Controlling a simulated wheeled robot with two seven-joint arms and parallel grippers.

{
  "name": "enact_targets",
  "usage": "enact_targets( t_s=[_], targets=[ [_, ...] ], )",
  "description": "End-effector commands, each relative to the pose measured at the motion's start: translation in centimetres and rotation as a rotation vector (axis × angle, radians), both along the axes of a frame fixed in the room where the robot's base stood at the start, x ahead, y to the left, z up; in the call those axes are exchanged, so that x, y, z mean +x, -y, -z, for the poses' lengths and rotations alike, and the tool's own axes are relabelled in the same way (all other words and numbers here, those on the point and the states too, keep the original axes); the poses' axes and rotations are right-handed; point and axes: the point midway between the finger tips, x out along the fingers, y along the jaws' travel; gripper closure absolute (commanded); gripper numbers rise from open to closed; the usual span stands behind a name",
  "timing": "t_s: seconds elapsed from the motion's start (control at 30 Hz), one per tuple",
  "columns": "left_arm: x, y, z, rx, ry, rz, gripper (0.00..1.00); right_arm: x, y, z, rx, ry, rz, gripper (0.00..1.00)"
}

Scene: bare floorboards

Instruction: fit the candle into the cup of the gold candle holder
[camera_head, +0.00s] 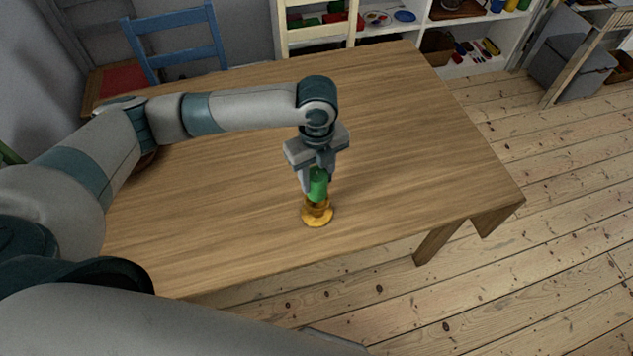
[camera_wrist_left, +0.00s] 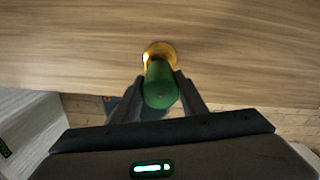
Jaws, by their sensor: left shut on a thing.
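The green candle (camera_head: 318,184) is upright between the fingers of my left gripper (camera_head: 316,187), which is shut on it. The gold candle holder (camera_head: 317,216) stands on the wooden table near its front edge, directly below the candle. The candle's lower end meets or overlaps the holder's cup in the head view; I cannot tell whether it is inside. In the left wrist view the candle (camera_wrist_left: 161,86) is seen end-on between the fingertips (camera_wrist_left: 160,90), and the gold holder (camera_wrist_left: 158,52) shows just beyond it, partly hidden. My right gripper is not in view.
The table top (camera_head: 420,130) is otherwise mostly clear, with free room right of the holder. A blue chair (camera_head: 175,42) and a cream chair (camera_head: 316,30) stand behind the table. A white shelf (camera_head: 470,22) with assorted items is at the back. Floorboards lie to the right.

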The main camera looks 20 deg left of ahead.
Motion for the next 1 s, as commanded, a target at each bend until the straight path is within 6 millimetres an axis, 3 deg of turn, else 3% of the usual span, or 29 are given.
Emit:
enact_targets(
  t_s=[0.37,0.7,1.0],
  targets=[
    [0.0,0.0,0.3,0.000,0.000,0.000,0.88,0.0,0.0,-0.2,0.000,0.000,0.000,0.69],
    [0.0,0.0,3.7,0.001,-0.001,0.000,0.88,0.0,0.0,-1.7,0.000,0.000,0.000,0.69],
    [0.0,0.0,4.1,-0.001,0.001,0.001,0.88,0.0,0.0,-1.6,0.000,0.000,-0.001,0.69]
  ],
)
